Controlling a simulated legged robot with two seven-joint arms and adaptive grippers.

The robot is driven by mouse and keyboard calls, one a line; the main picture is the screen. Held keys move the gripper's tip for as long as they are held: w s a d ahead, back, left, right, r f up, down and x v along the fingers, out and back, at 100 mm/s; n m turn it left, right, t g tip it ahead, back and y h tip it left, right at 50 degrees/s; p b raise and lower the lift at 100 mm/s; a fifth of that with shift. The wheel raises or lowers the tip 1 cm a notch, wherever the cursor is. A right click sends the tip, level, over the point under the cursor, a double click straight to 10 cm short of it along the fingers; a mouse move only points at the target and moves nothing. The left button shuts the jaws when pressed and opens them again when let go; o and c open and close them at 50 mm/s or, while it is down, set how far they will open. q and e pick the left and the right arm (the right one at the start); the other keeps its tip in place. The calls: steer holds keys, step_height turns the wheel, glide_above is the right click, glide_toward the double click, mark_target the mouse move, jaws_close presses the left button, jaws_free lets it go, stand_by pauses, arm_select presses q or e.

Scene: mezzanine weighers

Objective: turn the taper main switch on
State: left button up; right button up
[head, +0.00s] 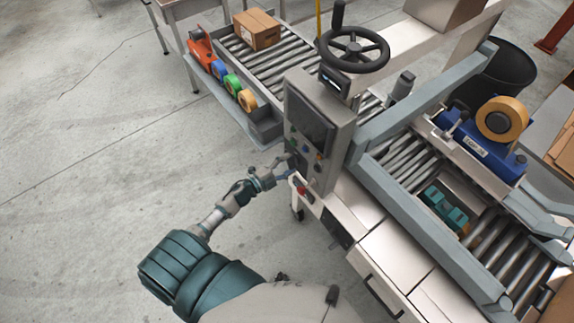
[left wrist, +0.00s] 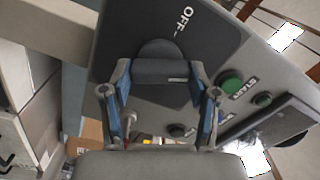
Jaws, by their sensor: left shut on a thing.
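The taper's grey control box (head: 327,152) stands at the centre of the head view, with a dark screen and several small buttons. My left gripper (head: 279,172) reaches its lower left side. In the left wrist view the dark main switch knob (left wrist: 160,71) sits on a dark plate (left wrist: 122,40), with the label "OFF" beyond it. My left gripper's blue-sided fingers (left wrist: 163,98) stand at both ends of the knob's bar and are shut on it. The knob is hidden behind the gripper in the head view. My right gripper is not in view.
A green button (left wrist: 230,84) labelled "START" and other buttons lie right of the switch. A black handwheel (head: 354,50) rises above the box. Roller conveyors (head: 278,62) run behind, with a cardboard box (head: 257,30) and tape rolls (head: 232,85). The floor at left is clear.

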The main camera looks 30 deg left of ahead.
arm_select(q)
steer(key=m+b, duration=0.1)
steer(key=m, duration=0.3)
steer(key=shift+d+f+m, duration=0.1)
steer(key=shift+f+m, duration=0.05)
steer(key=shift+m, duration=0.25)
steer(key=shift+s+f, duration=0.1)
stand_by(0.3)
steer(key=o, duration=1.1)
steer(key=shift+c, duration=0.2)
steer(key=shift+o, duration=0.5)
steer(key=shift+s, duration=0.15)
steer(key=v, duration=1.1)
steer(key=shift+s, duration=0.25)
